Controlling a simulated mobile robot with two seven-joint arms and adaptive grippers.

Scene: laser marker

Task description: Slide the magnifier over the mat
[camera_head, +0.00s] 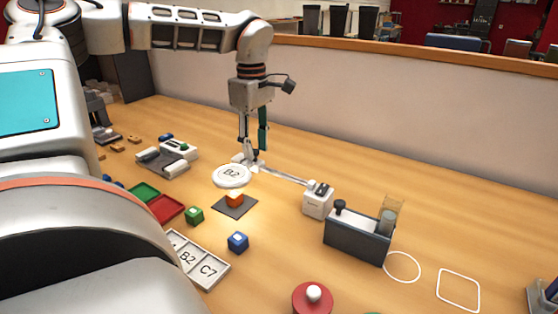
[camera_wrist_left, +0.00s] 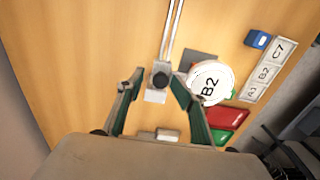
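The magnifier (camera_head: 231,175) is a round white-rimmed lens showing "B2", mounted by a slider on a metal rail (camera_head: 285,177). The dark grey mat (camera_head: 222,208) lies on the table with an orange cube (camera_head: 235,198) on it. In the head view the lens appears just beyond the cube; in the left wrist view the lens (camera_wrist_left: 209,84) overlaps part of the mat (camera_wrist_left: 194,59). My left gripper (camera_head: 253,147) points down at the slider end. My right gripper is not in view.
A green cube (camera_head: 194,215) and a blue cube (camera_head: 238,242) lie near a label tray (camera_head: 212,278). Red (camera_head: 165,209) and green (camera_head: 142,192) trays are left. A white block (camera_head: 318,201) ends the rail beside a dark box (camera_head: 352,242).

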